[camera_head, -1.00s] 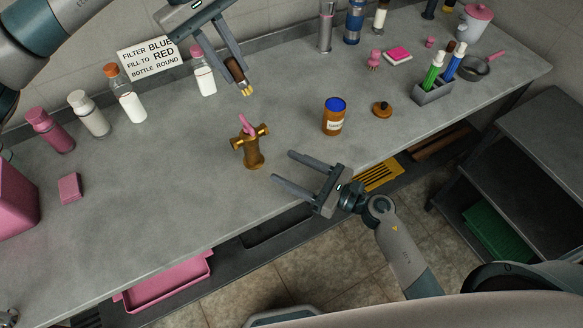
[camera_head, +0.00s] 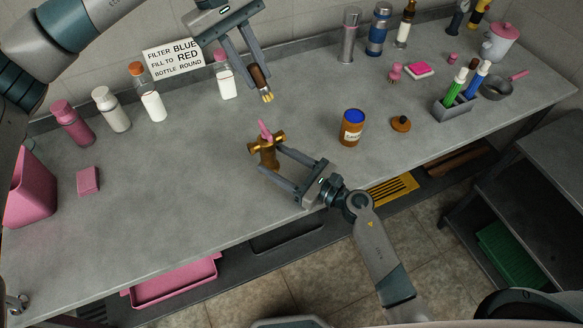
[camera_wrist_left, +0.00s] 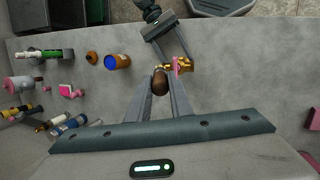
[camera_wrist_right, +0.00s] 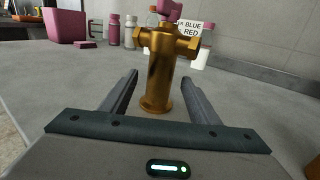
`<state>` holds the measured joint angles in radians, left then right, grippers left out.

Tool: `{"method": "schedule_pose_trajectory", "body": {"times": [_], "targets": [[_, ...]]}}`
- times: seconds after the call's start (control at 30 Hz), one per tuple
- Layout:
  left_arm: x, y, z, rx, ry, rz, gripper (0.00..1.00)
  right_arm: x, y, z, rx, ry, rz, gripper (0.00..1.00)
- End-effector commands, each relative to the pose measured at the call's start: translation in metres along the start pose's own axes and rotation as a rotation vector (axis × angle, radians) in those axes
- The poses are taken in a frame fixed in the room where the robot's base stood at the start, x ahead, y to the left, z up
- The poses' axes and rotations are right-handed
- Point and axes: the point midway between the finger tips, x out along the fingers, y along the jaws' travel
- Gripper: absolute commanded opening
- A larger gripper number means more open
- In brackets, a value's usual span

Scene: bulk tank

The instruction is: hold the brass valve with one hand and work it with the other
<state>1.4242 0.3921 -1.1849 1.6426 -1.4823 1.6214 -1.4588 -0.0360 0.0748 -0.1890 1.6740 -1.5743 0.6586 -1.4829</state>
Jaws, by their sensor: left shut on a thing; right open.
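The brass valve (camera_head: 268,156) stands upright on the grey bench, with a pink lever on top and side stubs. In the right wrist view the valve (camera_wrist_right: 161,75) stands between my open fingers, with a gap visible on each side. My right gripper (camera_head: 273,159) is open, low over the bench, fingers pointing at the valve body. My left gripper (camera_head: 257,78) is shut on a brown-handled tool (camera_head: 260,76) with a yellowish pronged tip, above and behind the valve. The tool's handle (camera_wrist_left: 160,82) also shows in the left wrist view. The tool is apart from the valve.
A brown jar with blue top (camera_head: 352,127) and a round brown lid (camera_head: 401,123) stand to the right. A pen holder (camera_head: 452,108) is farther right. Several bottles (camera_head: 152,102) line the back left near a sign (camera_head: 174,58).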

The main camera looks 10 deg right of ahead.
Motion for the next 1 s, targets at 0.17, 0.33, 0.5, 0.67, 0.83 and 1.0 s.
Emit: {"method": "schedule_pose_trajectory", "body": {"times": [0.17,0.33,0.5,0.67,0.83,1.0], "targets": [[0.000,0.000,0.000,0.000,0.000,0.000,0.00,0.021,0.000,0.000,0.001,-0.001,0.000,0.56],[0.000,0.000,0.000,0.000,0.000,0.000,0.00,0.029,0.000,0.000,0.000,0.000,0.000,0.56],[0.000,0.000,0.000,0.000,0.000,0.000,0.00,0.031,0.000,0.000,0.001,0.000,0.001,0.56],[0.000,0.000,0.000,0.000,0.000,0.000,0.00,0.031,0.000,0.000,0.001,0.000,0.001,0.53],[0.000,0.000,0.000,0.000,0.000,0.000,0.00,0.031,0.000,0.000,0.001,0.000,0.000,0.13],[0.000,0.000,0.000,0.000,0.000,0.000,0.00,0.030,0.000,0.000,0.000,0.000,0.000,0.03]]}}
